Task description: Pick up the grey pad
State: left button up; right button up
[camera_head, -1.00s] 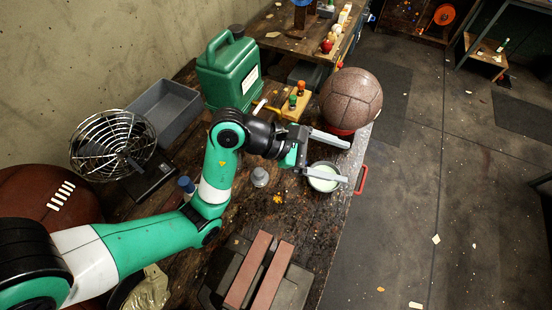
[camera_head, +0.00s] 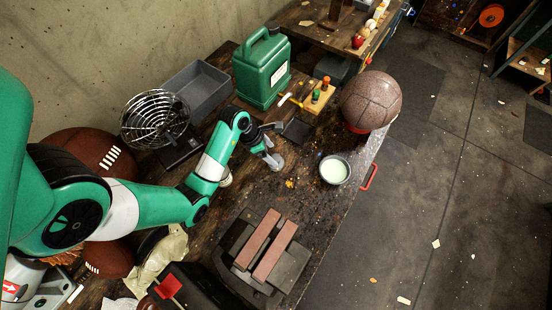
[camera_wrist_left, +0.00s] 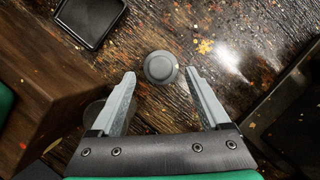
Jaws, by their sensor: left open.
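A dark grey, nearly black square pad (camera_head: 296,131) lies flat on the workbench, in front of the green jerrycan. It looks like the grey pad. In the left wrist view the pad (camera_wrist_left: 90,18) is at the upper left, cut by the top edge, with a raised rim. My left gripper (camera_wrist_left: 160,76) is open and empty, pointing down at the bench. In the head view the left gripper (camera_head: 272,146) is just left of and nearer than the pad, apart from it. A small round grey knob (camera_wrist_left: 160,67) shows between its fingertips. My right gripper is not seen.
The jerrycan (camera_head: 262,70) stands behind the pad. A yellow block with small bottles (camera_head: 320,97) is beside it. A ball (camera_head: 371,100) on a red stand and a bowl of pale liquid (camera_head: 335,170) are to the right. A dark block with reddish strips (camera_head: 270,248) is in front.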

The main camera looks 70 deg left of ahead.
aim_at(275, 157)
pick_arm(q)
jog(key=b+x, duration=0.2)
jog(key=x, duration=0.3)
jog(key=shift+f, duration=0.15)
grip_shut()
